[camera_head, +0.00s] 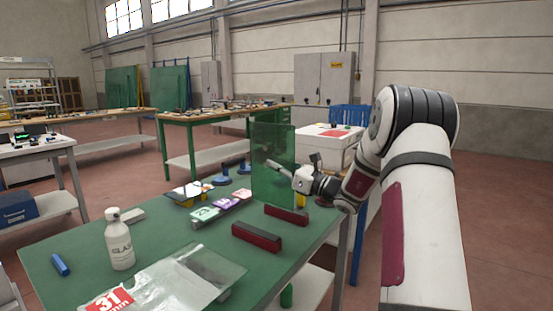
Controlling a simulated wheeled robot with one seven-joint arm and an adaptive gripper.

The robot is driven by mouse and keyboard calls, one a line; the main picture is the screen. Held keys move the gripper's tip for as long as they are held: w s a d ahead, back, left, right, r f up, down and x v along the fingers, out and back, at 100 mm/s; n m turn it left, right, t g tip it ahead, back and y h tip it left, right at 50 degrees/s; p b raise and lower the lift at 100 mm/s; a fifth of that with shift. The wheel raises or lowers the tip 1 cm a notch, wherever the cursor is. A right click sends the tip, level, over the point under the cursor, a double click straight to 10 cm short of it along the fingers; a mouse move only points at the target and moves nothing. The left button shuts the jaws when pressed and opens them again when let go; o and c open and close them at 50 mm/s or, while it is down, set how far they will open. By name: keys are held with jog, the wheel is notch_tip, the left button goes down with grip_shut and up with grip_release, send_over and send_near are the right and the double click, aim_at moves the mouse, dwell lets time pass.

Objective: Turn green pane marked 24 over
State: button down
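A translucent green pane (272,140) stands upright near the back right of the green work table. I can see no 24 on the side facing the camera. My gripper (279,168) is at its right side, its fingers across the lower right part of the pane, and appears shut on it. The pane's lower edge is near the table top; I cannot tell whether it touches. Part of the fingers shows through or over the glass.
Two dark red blocks (257,237) (287,214) lie in front of the pane. Coloured tags (225,204) and blue suction cups (221,180) lie left of the pane.

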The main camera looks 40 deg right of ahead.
jog(key=f+m+h+p, duration=0.1)
jog(key=m+p, duration=0.4)
jog(key=m, duration=0.2)
jog(key=f+m+h+p, duration=0.1)
jog(key=m+h+p, duration=0.1)
jog(key=m+p, duration=0.4)
jog(key=m+g+h+p, duration=0.1)
jog(key=m+h+p, duration=0.1)
jog(key=m+p, duration=0.3)
jog(key=shift+w+d+f+m+p, duration=0.1)
jog(key=shift+d+f+m+p, duration=0.1)
jog(key=shift+m, duration=0.5)
jog(key=shift+w+d+f+m+p, duration=0.1)
jog(key=shift+d+f+m+p, duration=0.1)
jog(key=shift+m, duration=0.5)
jog(key=shift+f+b, duration=2.95)
jog(key=shift+f, duration=4.35)
jog(key=shift+f, duration=0.4)
jog(key=c, duration=1.7)
grip_release()
jog(key=shift+s, duration=0.1)
jog(key=shift+f, duration=0.15)
jog(key=s, duration=0.4)
jog(key=s+d, duration=0.1)
jog(key=s, duration=0.7)
jog(key=shift+d, duration=0.2)
